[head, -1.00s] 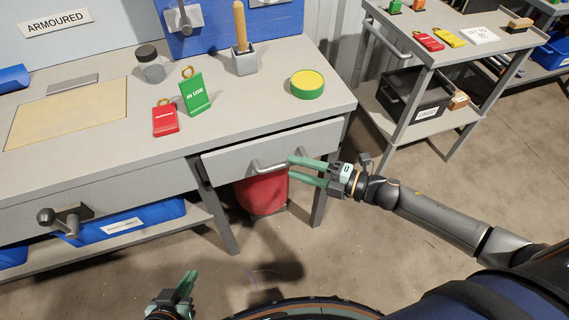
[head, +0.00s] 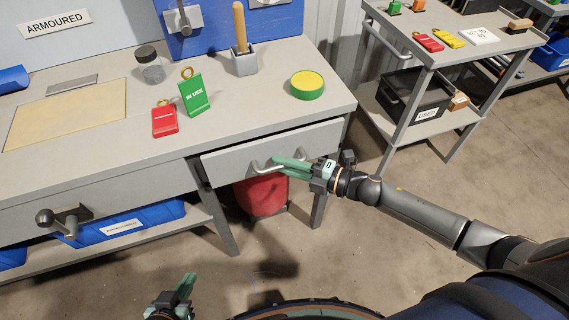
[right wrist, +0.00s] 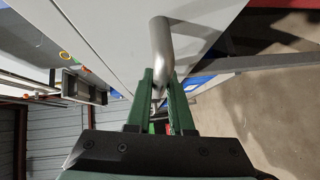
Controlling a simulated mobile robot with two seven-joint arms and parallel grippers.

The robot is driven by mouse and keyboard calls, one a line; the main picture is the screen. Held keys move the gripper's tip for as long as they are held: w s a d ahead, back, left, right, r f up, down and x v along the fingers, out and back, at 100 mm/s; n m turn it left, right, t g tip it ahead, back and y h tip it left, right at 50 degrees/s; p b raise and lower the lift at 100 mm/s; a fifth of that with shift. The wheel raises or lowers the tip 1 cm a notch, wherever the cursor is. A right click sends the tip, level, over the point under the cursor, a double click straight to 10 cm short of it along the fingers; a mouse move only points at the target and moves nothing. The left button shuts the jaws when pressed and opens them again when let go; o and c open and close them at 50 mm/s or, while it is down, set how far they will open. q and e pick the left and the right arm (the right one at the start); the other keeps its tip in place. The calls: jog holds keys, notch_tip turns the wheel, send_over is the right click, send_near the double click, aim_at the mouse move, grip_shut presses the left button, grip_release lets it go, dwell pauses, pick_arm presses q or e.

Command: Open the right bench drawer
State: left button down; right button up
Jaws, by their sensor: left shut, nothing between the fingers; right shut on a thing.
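The right bench drawer (head: 230,162) is a grey front under the right end of the workbench, and it looks slightly proud of the bench. Its bar handle (head: 258,168) is on the front's middle. My right gripper (head: 280,164) is shut on the handle. In the right wrist view the silver handle (right wrist: 160,50) runs down between the green fingers of the right gripper (right wrist: 160,80). My left gripper (head: 186,284) is shut and empty, low in the head view and away from the bench.
A red bin (head: 262,195) stands below the drawer. A bench leg (head: 319,205) is to its right. A vise-like handle (head: 62,218) juts out at the left. A grey cart (head: 425,75) stands at the right. The floor before the drawer is clear.

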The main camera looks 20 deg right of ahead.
grip_shut()
dwell(0.8)
pick_arm(q)
jog(key=shift+s, duration=0.15)
pick_arm(e)
jog(key=shift+s, duration=0.1)
